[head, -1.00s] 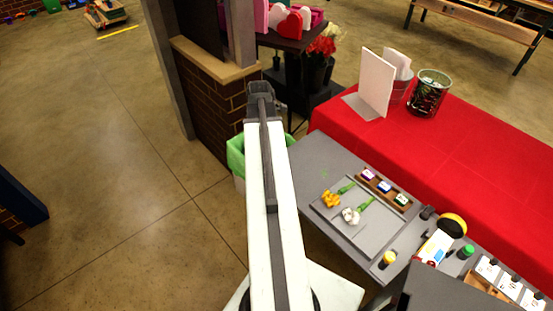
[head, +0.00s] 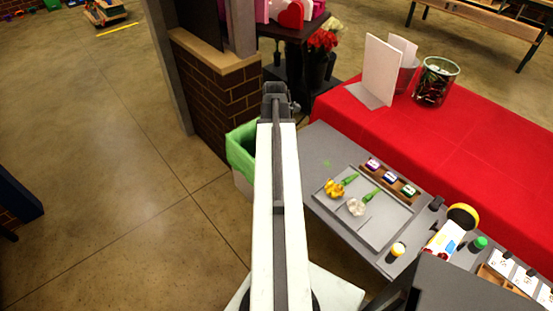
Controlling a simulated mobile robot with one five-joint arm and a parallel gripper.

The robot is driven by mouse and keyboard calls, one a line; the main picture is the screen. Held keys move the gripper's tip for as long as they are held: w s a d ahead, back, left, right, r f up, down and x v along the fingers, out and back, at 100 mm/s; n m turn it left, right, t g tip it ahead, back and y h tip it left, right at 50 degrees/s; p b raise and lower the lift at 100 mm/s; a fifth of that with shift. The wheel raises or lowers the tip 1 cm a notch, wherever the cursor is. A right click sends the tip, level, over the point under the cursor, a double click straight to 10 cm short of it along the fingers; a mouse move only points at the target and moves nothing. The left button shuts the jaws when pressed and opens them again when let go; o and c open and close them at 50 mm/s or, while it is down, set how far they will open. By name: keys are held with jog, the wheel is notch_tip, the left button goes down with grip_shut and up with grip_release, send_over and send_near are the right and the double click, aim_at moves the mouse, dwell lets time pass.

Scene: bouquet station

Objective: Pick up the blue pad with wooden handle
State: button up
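A brown wooden holder (head: 399,184) lies along the back edge of the grey tray on the grey table. It carries a row of small white-topped pads: a purple one (head: 373,163), a blue one (head: 390,177) in the middle and a green one (head: 409,190). They are too small to make out a handle on the blue one. My gripper (head: 275,90) is at the far end of my outstretched arm, well to the left of the holder and beyond the table's left end. Its fingers are seen from behind and small; I see nothing held.
A grey tray (head: 385,228) holds a yellow flower (head: 334,188) and a white flower (head: 356,207). A green-lined bin (head: 240,152) stands beside my arm. A brick wall post (head: 215,95) is left of my gripper. A red-covered table (head: 460,150) runs behind.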

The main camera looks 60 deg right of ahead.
jog(key=shift+f, duration=0.65)
jog(key=shift+r, duration=0.2)
jog(key=c, duration=1.6)
notch_tip(320, 180, up, 10)
jog(key=p, duration=1)
jog(key=shift+r, duration=0.15)
jog(key=o, duration=0.7)
jog(key=c, duration=0.4)
jog(key=shift+o, duration=0.2)
